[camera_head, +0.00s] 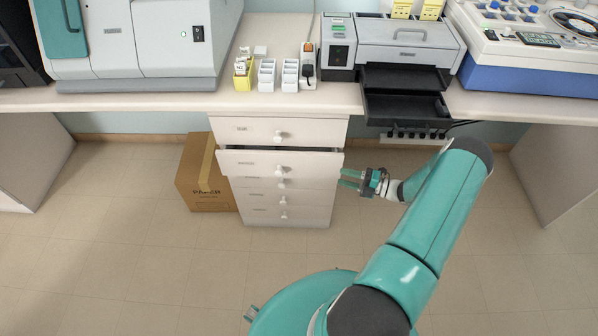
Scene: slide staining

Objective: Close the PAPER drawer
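A white drawer cabinet (240,200) stands under the counter. Its second drawer from the top (250,163) is pulled out, with a dark gap above its front and a round white knob (281,170). The top drawer (250,130) and the lower drawers look shut. The drawer labels are too small to read, so I cannot tell which one says PAPER. My gripper (343,179) is just right of the cabinet, near the pulled-out drawer's right end and slightly below it in the picture. Its two teal fingers are apart and empty, pointing left.
A cardboard box (205,180) printed PAPER stands on the floor left of the cabinet. The counter (150,100) holds a large machine, small slide boxes (267,75) and a printer-like device (405,45) with its black tray out. Floor in front is clear.

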